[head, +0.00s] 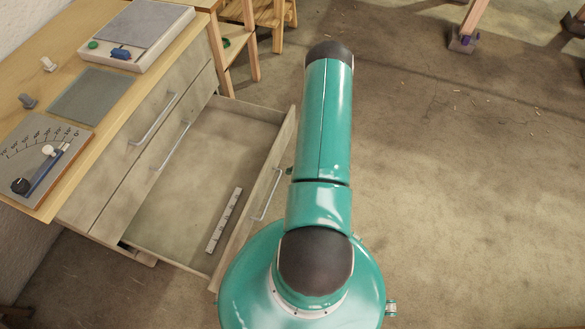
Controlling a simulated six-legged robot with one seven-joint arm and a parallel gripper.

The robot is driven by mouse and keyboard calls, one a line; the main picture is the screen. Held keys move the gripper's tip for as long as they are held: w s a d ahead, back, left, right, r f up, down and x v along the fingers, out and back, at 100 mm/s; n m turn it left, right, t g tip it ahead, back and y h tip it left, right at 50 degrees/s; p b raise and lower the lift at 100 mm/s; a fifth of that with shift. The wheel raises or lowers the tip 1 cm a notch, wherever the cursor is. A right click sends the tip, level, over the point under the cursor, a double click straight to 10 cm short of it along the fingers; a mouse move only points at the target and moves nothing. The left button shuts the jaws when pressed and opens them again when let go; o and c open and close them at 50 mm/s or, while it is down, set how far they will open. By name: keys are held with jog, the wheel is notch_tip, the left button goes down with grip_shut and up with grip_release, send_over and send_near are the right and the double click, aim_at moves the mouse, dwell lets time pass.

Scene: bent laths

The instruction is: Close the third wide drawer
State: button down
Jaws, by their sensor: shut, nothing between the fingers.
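The third wide drawer (190,199) is pulled far out of the workbench cabinet in the head view. Its front panel (279,164) carries a pale bar handle (266,194) and stands just left of my teal arm. A light strip with dark marks (223,221) lies inside the drawer. Two wide drawers above it, the top one (153,105) and the second one (172,147), look shut. My gripper is not visible; my own arm links hide part of the space beside the drawer front.
The wooden benchtop (186,45) holds a dial board (40,150), a grey mat (88,95) and a tray-like board (135,32). Wooden stool legs (248,45) stand behind the drawer. The floor (460,190) to the right is mostly clear.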

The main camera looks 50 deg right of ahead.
aim_at(266, 171)
jog(key=w+f, duration=0.1)
jog(key=w, duration=0.1)
jog(key=w+a+f, duration=0.1)
jog(key=w, duration=0.1)
jog(key=w+a+f, duration=0.1)
jog(key=w+f, duration=0.1)
jog(key=w, duration=0.1)
jog(key=shift+a, duration=0.25)
jog(key=shift+w+a, duration=0.1)
jog(key=shift+w, duration=0.15)
